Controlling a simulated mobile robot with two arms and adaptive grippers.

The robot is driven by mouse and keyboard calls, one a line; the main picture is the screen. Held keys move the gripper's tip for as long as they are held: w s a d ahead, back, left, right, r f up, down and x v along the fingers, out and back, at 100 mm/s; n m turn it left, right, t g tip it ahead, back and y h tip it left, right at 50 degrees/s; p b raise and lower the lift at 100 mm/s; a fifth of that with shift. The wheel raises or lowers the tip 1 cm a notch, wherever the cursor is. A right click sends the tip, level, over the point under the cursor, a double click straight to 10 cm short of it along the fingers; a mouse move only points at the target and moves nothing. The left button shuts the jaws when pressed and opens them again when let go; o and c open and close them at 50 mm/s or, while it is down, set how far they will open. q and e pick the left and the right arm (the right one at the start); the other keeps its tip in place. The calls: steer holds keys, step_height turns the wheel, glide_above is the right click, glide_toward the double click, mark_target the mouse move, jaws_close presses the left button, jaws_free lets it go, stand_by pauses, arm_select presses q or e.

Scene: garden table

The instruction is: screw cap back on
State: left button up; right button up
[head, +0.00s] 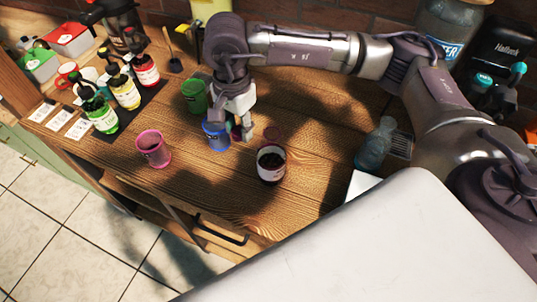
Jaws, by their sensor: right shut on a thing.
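An open jar (271,164) with dark contents and a pale label stands upright on the wooden table, right of the cups. My right gripper (243,128) reaches in from the upper right and points down just behind and left of the jar, apart from it. It is shut on a small dark red thing (236,133) that looks like the cap, mostly hidden by the fingers and the blue cup. My left gripper is not in view.
Blue (216,136), green (194,96) and pink (153,148) cups stand left of the jar. Several pump bottles (125,92) stand on a dark mat further left. A clear bluish bottle (374,146) is at the right. The table (318,128) is bare between jar and bottle.

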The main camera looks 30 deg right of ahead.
steer(key=n, duration=0.2)
steer(key=d+n, duration=0.1)
steer(key=n, duration=0.1)
steer(key=r+n, duration=0.1)
steer(key=n, duration=0.1)
steer(key=shift+d+n, duration=0.3)
steer(key=shift+d, duration=0.1)
steer(key=n, duration=0.2)
steer(key=d+n, duration=0.1)
steer(key=n, duration=0.1)
steer(key=r+n, duration=0.1)
steer(key=n, duration=0.1)
steer(key=shift+s+d, duration=0.15)
steer(key=shift+d, duration=0.1)
